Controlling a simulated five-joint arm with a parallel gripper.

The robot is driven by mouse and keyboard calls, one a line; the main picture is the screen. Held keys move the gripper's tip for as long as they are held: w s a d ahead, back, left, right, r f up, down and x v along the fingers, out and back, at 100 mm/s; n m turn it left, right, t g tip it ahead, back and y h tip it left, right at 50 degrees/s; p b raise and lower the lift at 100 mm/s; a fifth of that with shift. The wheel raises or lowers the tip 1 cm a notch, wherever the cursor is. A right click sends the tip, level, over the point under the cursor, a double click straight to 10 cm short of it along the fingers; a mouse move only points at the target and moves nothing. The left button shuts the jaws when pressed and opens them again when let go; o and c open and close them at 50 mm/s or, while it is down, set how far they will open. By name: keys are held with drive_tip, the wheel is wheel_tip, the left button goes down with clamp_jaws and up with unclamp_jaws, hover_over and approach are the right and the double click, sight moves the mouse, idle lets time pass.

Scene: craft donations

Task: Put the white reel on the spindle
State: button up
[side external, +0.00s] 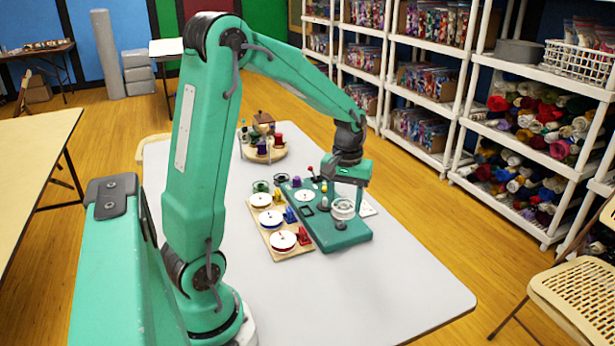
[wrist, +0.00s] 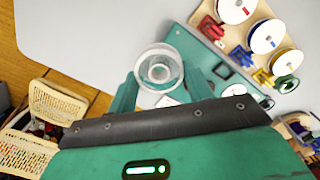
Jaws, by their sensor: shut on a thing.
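The white reel (side external: 343,209), pale with a clear-looking rim, is between the fingers of my gripper (side external: 347,196), which is shut on it. In the wrist view the reel (wrist: 158,68) shows from above between my two fingertips (wrist: 160,82). In the side view it is over the front right part of a teal board (side external: 340,239). I cannot tell whether it touches the board. I cannot pick out the spindle for certain; the reel and my fingers hide part of the board.
A wooden rack (side external: 294,253) left of the board carries several white discs and coloured pieces. A round wooden stand (side external: 263,156) with spools is at the back. The near part of the white table (side external: 370,290) is clear. Shelves stand beyond it.

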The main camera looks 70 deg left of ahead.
drive_tip(key=w+a, duration=0.1)
drive_tip(key=a, duration=0.4)
drive_tip(key=w+a+f+n, duration=0.1)
drive_tip(key=a, duration=0.4)
drive_tip(key=w+a+f+n, duration=0.1)
drive_tip(key=a, duration=0.5)
drive_tip(key=shift+d+f, duration=0.1)
drive_tip(key=shift+f, duration=0.05)
drive_tip(key=shift+f, duration=2.7)
drive_tip(key=shift+f, duration=0.65)
drive_tip(key=o, duration=0.7)
drive_tip(key=shift+c, duration=0.2)
drive_tip(key=shift+r, duration=0.1)
wheel_tip(320, 180, up, 11)
idle(0.3)
idle(0.4)
